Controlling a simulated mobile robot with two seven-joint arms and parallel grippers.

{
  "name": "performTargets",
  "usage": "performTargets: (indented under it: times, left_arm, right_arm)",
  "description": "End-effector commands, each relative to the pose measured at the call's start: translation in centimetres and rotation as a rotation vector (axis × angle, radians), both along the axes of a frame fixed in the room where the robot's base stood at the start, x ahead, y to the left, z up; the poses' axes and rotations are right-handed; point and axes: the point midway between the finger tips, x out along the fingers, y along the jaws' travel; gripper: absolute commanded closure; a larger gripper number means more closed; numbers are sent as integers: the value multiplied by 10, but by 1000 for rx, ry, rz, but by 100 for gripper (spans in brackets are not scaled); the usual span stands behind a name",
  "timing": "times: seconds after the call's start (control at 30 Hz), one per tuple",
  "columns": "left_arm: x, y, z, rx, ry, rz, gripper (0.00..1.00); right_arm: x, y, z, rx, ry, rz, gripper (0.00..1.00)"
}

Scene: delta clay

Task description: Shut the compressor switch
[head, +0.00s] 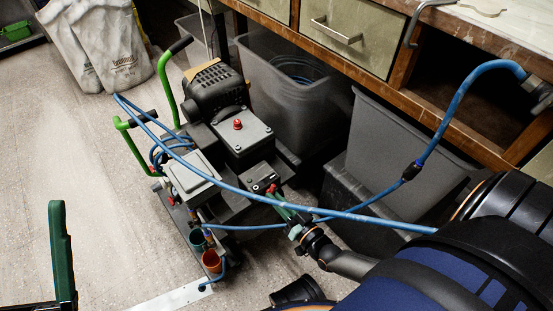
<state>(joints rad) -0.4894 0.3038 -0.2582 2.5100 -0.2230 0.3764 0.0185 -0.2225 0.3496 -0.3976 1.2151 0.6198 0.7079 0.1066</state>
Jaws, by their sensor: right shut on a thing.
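The compressor (215,95) stands on the floor in the middle of the head view, with a dark ribbed motor and a grey box on top. A red knob (238,124) sits on that box. Lower right of it is a small dark switch box (262,178) with a small red switch part (272,189) at its edge. My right gripper (279,202) reaches in from the lower right and is shut at this red part; its green fingers partly hide the contact. One green finger of my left gripper (60,250) shows at the lower left; its opening cannot be judged.
A blue hose (300,207) crosses in front of the compressor and over my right arm's area. Green handles (165,85) rise on its left. Grey bins (300,110) and a wooden workbench (350,70) stand behind. Floor at left is clear, with white sacks (100,45) beyond.

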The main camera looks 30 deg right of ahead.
Motion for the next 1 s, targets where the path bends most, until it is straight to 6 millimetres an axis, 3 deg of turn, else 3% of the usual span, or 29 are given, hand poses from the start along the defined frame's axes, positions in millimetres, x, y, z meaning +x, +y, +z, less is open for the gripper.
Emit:
performTargets:
  times: [0.3,1.0]
  left_arm:
    - [-2,2,19,-15,-9,-7,12]
    - [-2,3,34,-21,-12,-16,12]
  right_arm:
    - [4,-1,5,-302,-29,-5,100]
    - [4,1,4,-907,-79,-5,100]
